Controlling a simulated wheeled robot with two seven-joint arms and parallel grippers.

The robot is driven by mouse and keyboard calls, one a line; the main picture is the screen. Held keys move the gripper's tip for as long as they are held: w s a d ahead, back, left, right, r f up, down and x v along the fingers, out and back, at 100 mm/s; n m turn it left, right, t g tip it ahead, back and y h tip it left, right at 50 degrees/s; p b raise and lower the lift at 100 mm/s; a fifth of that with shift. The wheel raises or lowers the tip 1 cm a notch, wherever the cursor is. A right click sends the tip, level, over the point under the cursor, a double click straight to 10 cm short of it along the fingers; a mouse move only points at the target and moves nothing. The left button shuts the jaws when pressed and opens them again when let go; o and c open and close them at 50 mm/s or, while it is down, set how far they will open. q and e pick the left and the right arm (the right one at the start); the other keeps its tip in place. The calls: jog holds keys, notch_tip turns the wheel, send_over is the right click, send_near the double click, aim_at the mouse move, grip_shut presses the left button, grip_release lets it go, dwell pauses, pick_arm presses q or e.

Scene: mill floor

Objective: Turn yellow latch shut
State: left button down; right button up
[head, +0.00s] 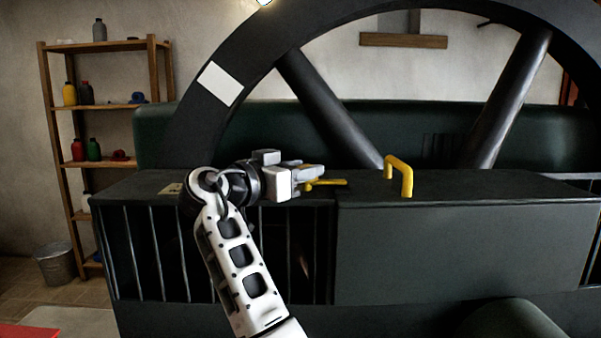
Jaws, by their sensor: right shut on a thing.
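The yellow latch (331,182) is a small bar on the top front edge of the dark green machine housing (450,240), left of a yellow handle. My right gripper (312,177) is at the latch, its fingers pointing right and shut on it. The fingers hide the left part of the latch; its right end sticks out past the fingertips. The yellow handle (405,176) stands upright as an arch on the housing top, apart from my gripper. My left gripper is not in view.
A large dark spoked wheel (325,105) rises behind the housing top. Barred openings (150,255) are at the housing's front left. A wooden shelf (110,106) with bottles stands at the left, with a metal bucket (55,264) on the floor.

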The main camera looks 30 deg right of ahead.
jog(key=o, duration=1)
jog(key=shift+d, duration=0.1)
jog(key=b+v, duration=0.3)
jog(key=v, duration=1.3)
jog(key=shift+r, duration=0.1)
